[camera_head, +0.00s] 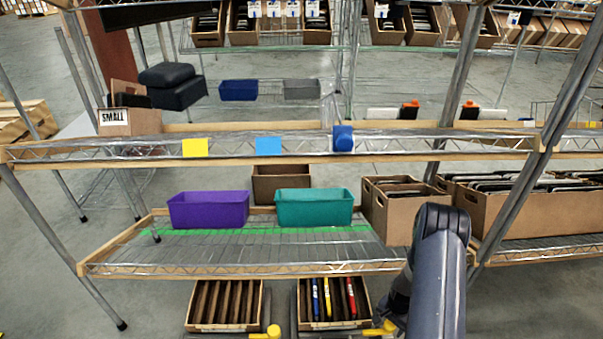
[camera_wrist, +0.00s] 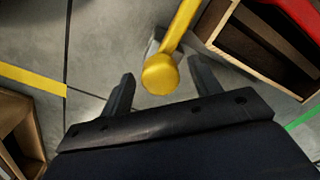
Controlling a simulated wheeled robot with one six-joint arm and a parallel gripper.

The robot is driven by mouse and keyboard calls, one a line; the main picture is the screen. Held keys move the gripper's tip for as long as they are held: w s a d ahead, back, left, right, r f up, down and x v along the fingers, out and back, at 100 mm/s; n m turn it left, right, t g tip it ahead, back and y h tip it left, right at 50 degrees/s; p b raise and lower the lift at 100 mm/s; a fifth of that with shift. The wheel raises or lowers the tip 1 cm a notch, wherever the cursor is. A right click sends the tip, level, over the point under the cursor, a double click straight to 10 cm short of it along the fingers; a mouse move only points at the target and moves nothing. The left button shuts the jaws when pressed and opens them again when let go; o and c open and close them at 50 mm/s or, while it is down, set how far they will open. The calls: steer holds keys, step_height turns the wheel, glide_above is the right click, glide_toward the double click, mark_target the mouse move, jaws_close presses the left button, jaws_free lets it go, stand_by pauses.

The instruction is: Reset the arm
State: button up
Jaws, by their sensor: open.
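My gripper (camera_wrist: 163,84) is open in the wrist view, with its two dark fingers spread apart. A yellow rod with a round knob (camera_wrist: 160,74) shows between the fingers in that view, and I cannot tell how far beyond them it is. Nothing is visibly gripped. In the head view my dark arm rises at the lower right, in front of the shelf, and its gripper end is hidden.
A wire shelf holds a purple bin (camera_head: 208,210), a teal bin (camera_head: 314,208) and brown cartons (camera_head: 400,216). Below stand a left divided carton (camera_head: 224,325) and a right one (camera_head: 334,324) with coloured items. Yellow knobs (camera_head: 273,331) are beside them. Open floor lies left.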

steer(key=shift+r+p, duration=0.7)
steer(key=shift+r, duration=1.4)
